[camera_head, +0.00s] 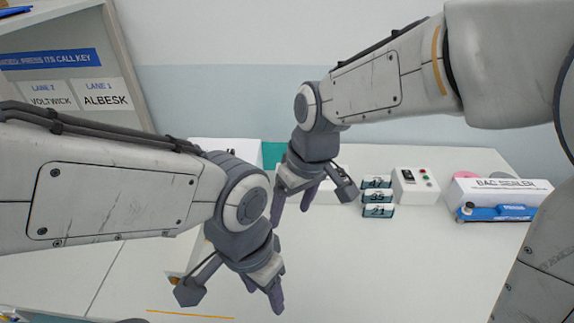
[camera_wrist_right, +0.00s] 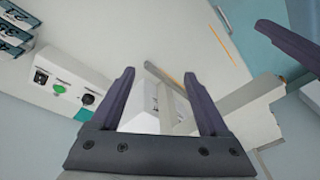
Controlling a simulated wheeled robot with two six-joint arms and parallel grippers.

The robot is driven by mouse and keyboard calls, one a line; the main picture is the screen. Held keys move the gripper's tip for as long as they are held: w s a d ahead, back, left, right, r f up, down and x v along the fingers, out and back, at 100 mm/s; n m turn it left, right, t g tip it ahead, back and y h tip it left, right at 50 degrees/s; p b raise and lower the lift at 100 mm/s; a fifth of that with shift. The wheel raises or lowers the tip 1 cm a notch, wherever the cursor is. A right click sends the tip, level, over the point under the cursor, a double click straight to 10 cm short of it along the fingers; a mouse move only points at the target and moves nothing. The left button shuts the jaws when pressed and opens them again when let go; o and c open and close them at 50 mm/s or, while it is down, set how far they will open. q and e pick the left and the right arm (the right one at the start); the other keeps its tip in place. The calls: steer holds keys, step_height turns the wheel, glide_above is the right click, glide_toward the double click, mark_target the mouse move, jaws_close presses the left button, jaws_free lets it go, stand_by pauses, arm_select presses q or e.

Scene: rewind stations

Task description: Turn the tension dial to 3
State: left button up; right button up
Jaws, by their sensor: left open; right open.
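In the right wrist view, a white control box at left carries a round black knob (camera_wrist_right: 87,98), a green button and a black switch. The knob may be the tension dial; its marks and setting are too small to read. My right gripper (camera_head: 293,200) is open and empty; its fingers (camera_wrist_right: 162,95) show wide apart in the wrist view, with the knob to the left of them. No finger touches the knob. My left gripper (camera_head: 232,298) is open and empty, lower and nearer in the head view. The right gripper hides part of the table's back there.
Several items stand at the back right: number-marked dark blocks (camera_head: 378,197), a white box with coloured buttons (camera_head: 415,187) and a bag sealer (camera_head: 500,190) with a blue bar. A labelled shelf (camera_head: 85,85) stands at left. The table's front right (camera_head: 430,270) is clear.

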steer(key=w+d+f+t+b, duration=0.1)
steer(key=w+f, duration=0.2)
steer(key=w, duration=0.6)
steer(key=w+d+f+n+t+y, duration=0.1)
steer(key=w+d+f, duration=0.1)
steer(key=w, duration=0.8)
steer(key=w+d+f+b, duration=0.1)
steer(key=w+f, duration=0.2)
steer(key=w, duration=0.6)
steer(key=p+x, duration=0.1)
steer(key=x, duration=0.5)
steer(key=p+x, duration=0.1)
steer(key=x, duration=0.3)
steer(key=shift+w+r+p, duration=0.15)
steer(key=shift+w+p, duration=0.15)
jaws_close()
